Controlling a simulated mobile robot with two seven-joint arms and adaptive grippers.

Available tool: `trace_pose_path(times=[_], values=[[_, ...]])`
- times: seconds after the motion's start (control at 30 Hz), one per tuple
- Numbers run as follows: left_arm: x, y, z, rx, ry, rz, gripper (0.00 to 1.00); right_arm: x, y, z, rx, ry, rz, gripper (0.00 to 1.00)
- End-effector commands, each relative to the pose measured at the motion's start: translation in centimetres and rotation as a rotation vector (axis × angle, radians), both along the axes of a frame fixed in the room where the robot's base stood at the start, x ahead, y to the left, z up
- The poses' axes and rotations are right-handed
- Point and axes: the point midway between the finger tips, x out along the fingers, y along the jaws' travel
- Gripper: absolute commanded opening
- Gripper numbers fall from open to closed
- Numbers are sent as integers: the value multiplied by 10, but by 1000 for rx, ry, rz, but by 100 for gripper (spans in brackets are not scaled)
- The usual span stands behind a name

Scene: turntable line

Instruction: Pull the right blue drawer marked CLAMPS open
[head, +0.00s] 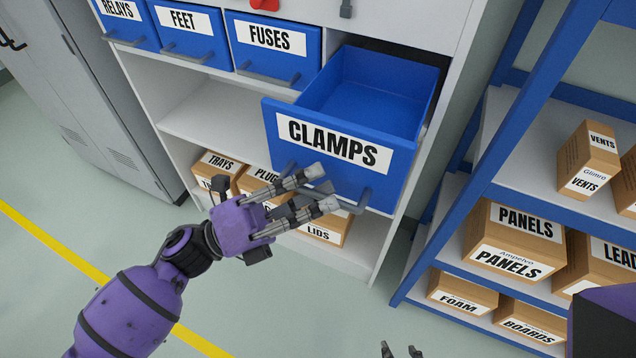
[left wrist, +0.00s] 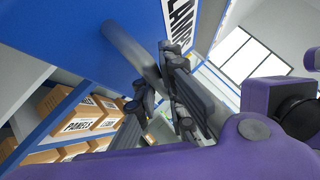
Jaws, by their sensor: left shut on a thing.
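The blue drawer marked CLAMPS (head: 408,160) is pulled well out of the cabinet in the head view, and its inside looks empty. A grey bar handle (head: 360,200) runs along the lower part of its front. My left gripper (head: 325,188) is at this handle, with its fingers shut on it. The left wrist view shows the fingers (left wrist: 172,88) around the grey handle (left wrist: 125,50), close to the blue drawer front (left wrist: 75,35). My right gripper (head: 401,350) shows only as fingertips at the bottom edge, apart from the drawer.
Closed blue drawers marked FUSES (head: 268,62), FEET (head: 190,45) and RELAYS (head: 122,35) are left of the open one. Labelled boxes fill the cabinet's lower shelf. A blue rack (head: 470,215) with cartons stands right. The floor (head: 60,270) is clear in front.

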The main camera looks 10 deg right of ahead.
Motion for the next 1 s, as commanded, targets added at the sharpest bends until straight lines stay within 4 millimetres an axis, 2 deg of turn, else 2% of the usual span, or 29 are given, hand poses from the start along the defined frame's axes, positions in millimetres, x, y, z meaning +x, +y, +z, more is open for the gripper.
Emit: trace_pose_path(times=[0.13, 0.17, 0.2, 0.57, 0.73, 1.0], values=[[1, 0, -1, 4, -3, 3, 0, 1, 0, 0, 0, -1, 1, 40], [1, 0, -1, 4, -3, 3, 13, 1, 0, 0, 0, -1, 1, 40], [1, 0, -1, 4, -3, 3, 17, 2, 1, 0, 0, -2, 1, 40], [1, 3, -2, 1, 0, 2, 17, 9, 1, 3, 0, -14, 8, 40], [-1, 23, -11, 4, 3, 4, 17, 7, 1, 3, 0, -12, 5, 40], [-7, 76, -34, 4, 2, 5, 17, 7, 1, 2, 1, -11, 4, 40]])
